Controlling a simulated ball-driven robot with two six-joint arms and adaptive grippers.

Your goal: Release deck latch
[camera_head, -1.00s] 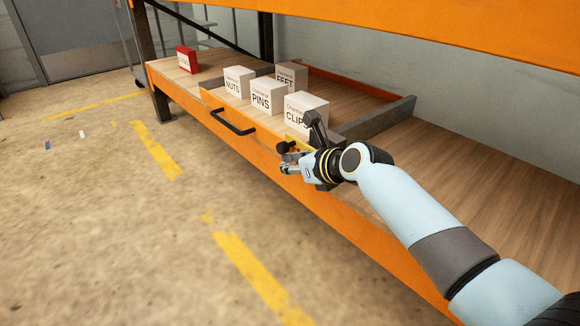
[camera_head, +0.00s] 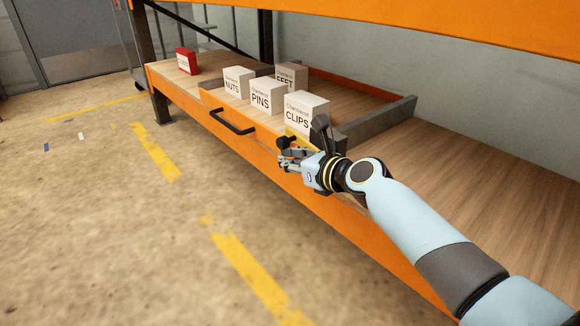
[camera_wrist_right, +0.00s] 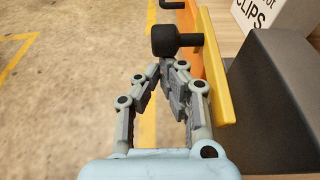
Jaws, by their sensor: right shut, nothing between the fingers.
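The latch appears as a black knob (camera_head: 283,141) beside a yellow bar (camera_head: 297,134) at the front edge of the orange deck. In the right wrist view, the knob (camera_wrist_right: 174,40) sticks out to the left of the yellow bar (camera_wrist_right: 214,68). My right gripper (camera_head: 283,160) is just below the knob in the head view. In the wrist view, its fingertips (camera_wrist_right: 172,70) are close together with nothing between them, right by the knob's near side. I cannot tell whether they touch it. My left gripper is not in view.
A tray with a grey rail (camera_head: 380,120) holds several white boxes, the CLIPS box (camera_head: 305,112) being nearest my gripper. A black handle (camera_head: 232,122) is on the deck front. A red box (camera_head: 187,61) stands at the far left. An orange beam (camera_head: 430,22) crosses above.

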